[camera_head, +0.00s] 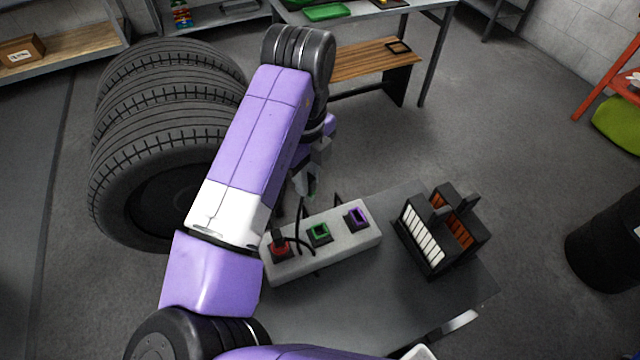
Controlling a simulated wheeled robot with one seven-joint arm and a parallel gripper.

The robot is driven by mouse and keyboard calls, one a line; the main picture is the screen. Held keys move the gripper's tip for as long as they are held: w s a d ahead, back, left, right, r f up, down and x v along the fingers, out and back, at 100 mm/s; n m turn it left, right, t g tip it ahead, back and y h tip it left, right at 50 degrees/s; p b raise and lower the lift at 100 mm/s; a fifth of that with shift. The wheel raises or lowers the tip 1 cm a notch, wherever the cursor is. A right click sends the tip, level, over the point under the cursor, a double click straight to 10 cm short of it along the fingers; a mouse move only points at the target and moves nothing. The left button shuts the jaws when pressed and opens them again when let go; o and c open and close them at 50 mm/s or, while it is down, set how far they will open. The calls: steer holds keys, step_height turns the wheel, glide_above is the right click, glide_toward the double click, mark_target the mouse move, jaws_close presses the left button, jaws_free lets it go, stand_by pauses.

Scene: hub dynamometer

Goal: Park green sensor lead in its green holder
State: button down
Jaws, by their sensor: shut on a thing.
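My gripper (308,188) points down just behind the pale holder block, partly hidden by my purple arm. It is shut on the green sensor lead (312,189), of which only a small green bit shows between the fingers; a dark cable hangs near it. The green holder (320,233) is the middle square socket on the block and looks empty. The gripper is above and behind this holder, apart from it.
The pale block (343,246) also bears a red holder (279,246) with a red lead and black cable in it, and a purple holder (357,218). A black rack (440,262) stands right on the grey table (385,297). Stacked tyres (150,150) stand left.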

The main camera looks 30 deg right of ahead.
steer(key=shift+s+a+f+m+b, duration=0.15)
steer(key=shift+s+f+m+b, duration=0.55)
steer(key=shift+s+f+m, duration=0.65)
steer(key=shift+s+a+f+m+b, duration=0.1)
steer(key=shift+s+f+m+b, duration=0.6)
steer(key=shift+s+f+m, duration=0.65)
steer(key=shift+w+r, duration=0.2)
steer(key=shift+w, duration=0.2)
steer(key=shift+f, duration=0.2)
steer(key=shift+f+b, duration=0.35)
steer(key=shift+b, duration=0.25)
steer(key=shift+f+b, duration=0.75)
steer(key=shift+f, duration=0.15)
steer(key=c, duration=1.3)
jaws_free()
steer(key=shift+o, duration=0.2)
steer(key=shift+r, duration=0.1)
